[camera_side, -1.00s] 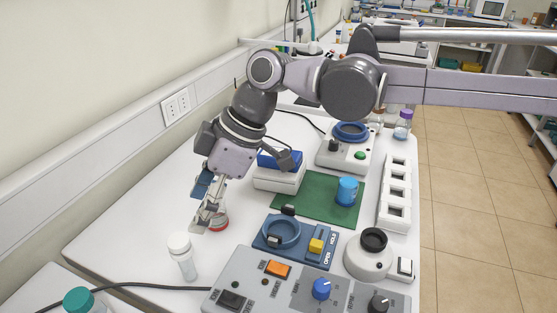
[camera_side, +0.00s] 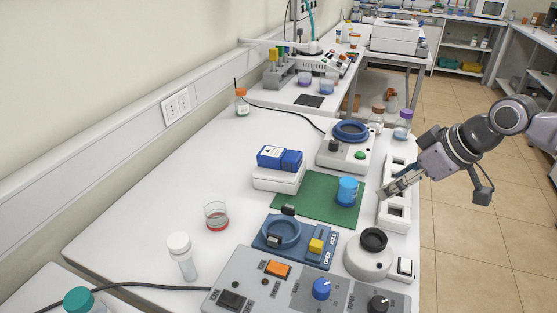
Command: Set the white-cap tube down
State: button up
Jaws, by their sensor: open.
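The white-cap tube (camera_side: 184,262) stands upright on the table at the front left, with clear walls below its cap. Nothing touches it. My gripper (camera_side: 386,192) is at the right, by the white rack (camera_side: 387,226) with square openings. It is open, and I see nothing held in it. My gripper is far from the tube, and its fingers hide part of the rack.
A glass beaker with red liquid (camera_side: 216,217) stands behind the tube. A blue clamp fixture (camera_side: 283,232), a green mat (camera_side: 317,203) with a blue cup (camera_side: 347,191), and a grey control panel (camera_side: 262,289) lie to its right. The left tabletop (camera_side: 165,205) is mostly clear.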

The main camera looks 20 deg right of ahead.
jog(key=s+d+f+m+h, duration=0.2)
jog(key=s+d+f+m, duration=0.1)
jog(key=s+d+f, duration=0.2)
jog(key=shift+s+d+m+t, duration=0.2)
jog(key=shift+d+m+t, duration=0.15)
jog(key=shift+d, duration=0.85)
